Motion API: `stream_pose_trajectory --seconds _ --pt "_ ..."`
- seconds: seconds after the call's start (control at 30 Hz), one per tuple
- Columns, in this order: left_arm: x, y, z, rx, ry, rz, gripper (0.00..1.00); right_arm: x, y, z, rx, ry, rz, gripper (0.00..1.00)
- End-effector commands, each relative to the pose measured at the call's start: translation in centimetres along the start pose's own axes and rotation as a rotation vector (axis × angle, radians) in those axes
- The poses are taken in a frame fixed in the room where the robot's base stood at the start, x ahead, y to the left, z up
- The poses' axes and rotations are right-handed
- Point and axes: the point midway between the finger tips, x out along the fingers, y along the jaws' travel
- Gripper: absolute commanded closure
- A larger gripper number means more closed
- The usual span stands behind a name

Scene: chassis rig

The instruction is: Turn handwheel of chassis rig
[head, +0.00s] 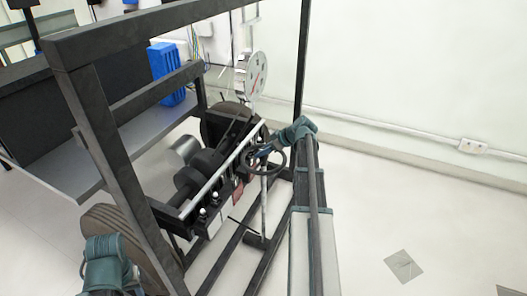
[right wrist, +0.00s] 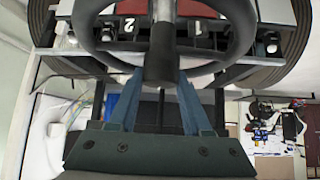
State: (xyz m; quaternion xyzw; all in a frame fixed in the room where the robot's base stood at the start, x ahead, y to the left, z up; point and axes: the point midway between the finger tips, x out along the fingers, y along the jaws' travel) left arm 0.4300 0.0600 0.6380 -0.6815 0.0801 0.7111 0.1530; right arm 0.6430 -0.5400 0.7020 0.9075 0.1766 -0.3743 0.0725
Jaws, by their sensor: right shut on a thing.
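The dark round handwheel (head: 264,174) sits at the right front of the chassis rig, below the white gauge. In the right wrist view its dark rim (right wrist: 92,45) curves across the top, with a dark post (right wrist: 160,62) at its middle. My right gripper (head: 263,152) is at the handwheel. In the right wrist view its two blue fingers (right wrist: 160,84) stand on either side of the post, shut on the wheel. The exact contact is partly hidden.
A dark metal frame (head: 81,130) stands around the rig. A round white gauge (head: 252,75) rises above the wheel. Labels (right wrist: 126,27) and knobs line the rig behind the wheel. A blue crate (head: 165,62) stands behind. Open floor (head: 375,215) lies to the right.

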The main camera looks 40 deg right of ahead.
Motion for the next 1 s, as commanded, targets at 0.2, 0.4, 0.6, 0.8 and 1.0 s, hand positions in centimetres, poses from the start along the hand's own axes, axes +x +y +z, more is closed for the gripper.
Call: stream_pose_trajectory --seconds 0.2,0.4,0.6,0.8,1.0 --pt "0.03 0.0 0.0 0.0 0.0 0.0 0.54 0.03 0.03 0.18 -0.056 -0.007 -0.055 1.0" --pt "0.04 0.0 0.0 0.0 0.0 0.0 0.54 0.01 -0.06 0.22 -0.076 -0.008 -0.076 1.0" --pt "0.04 0.01 0.0 0.0 0.0 0.0 0.54 0.0 -0.12 0.25 -0.081 -0.009 -0.08 1.0" --pt "0.05 0.0 0.0 0.0 0.0 0.0 0.54 0.0 -0.15 0.26 -0.08 -0.009 -0.08 1.0" --pt "0.04 0.0 0.0 0.0 0.0 0.0 0.54 0.01 -0.1 0.2 -0.079 -0.007 -0.078 0.22"
